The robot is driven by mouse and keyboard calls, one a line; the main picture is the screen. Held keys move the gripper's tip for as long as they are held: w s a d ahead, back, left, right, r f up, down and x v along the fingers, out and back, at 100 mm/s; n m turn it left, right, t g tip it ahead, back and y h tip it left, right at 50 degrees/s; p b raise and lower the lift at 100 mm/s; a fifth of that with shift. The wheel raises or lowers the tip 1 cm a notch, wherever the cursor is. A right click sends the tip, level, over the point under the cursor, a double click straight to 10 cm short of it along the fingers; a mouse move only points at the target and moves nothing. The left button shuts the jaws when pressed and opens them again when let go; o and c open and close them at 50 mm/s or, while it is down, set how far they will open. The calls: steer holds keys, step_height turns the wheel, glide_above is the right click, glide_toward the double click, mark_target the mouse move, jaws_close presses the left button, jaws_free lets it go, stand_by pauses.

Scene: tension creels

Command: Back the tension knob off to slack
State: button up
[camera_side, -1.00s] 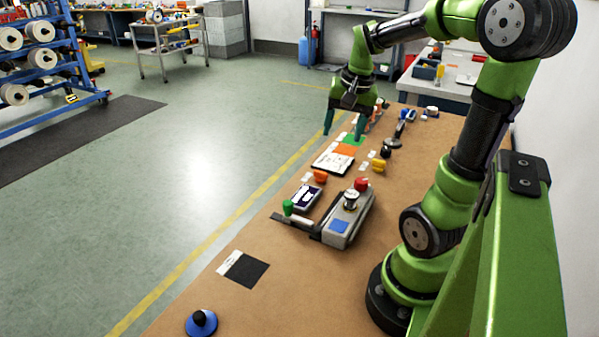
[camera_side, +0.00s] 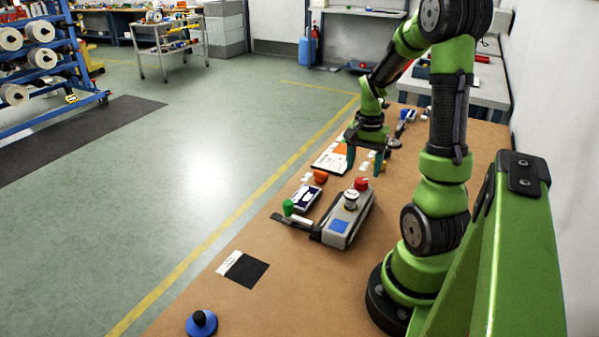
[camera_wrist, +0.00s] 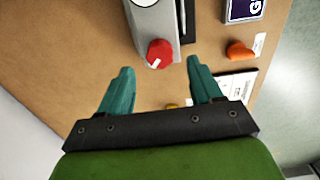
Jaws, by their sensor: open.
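The grey tension device (camera_side: 343,222) sits on the brown bench, with a blue square on its near end. A red knob (camera_side: 361,184) is at its far end, and a silver-topped round knob (camera_side: 351,198) is beside it. In the wrist view the red knob (camera_wrist: 158,53) shows a white mark, and the white disc of the other knob (camera_wrist: 145,2) is cut by the top edge. My gripper (camera_side: 364,162) is open and empty, pointing down beyond the device's far end. In the wrist view its teal fingertips (camera_wrist: 159,66) appear on either side of the red knob, apart from it.
A dark-screened box (camera_side: 306,198), an orange knob (camera_side: 320,176) and a green knob (camera_side: 288,207) lie left of the device. A white-and-black board (camera_side: 330,162) is behind. A dark mat (camera_side: 247,270) and a blue-based black knob (camera_side: 201,322) are in front. The bench between is clear.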

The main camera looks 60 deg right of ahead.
mark_target(362, 180)
steer(key=shift+f, duration=2.1)
steer(key=shift+c, duration=0.3)
steer(key=c, duration=1)
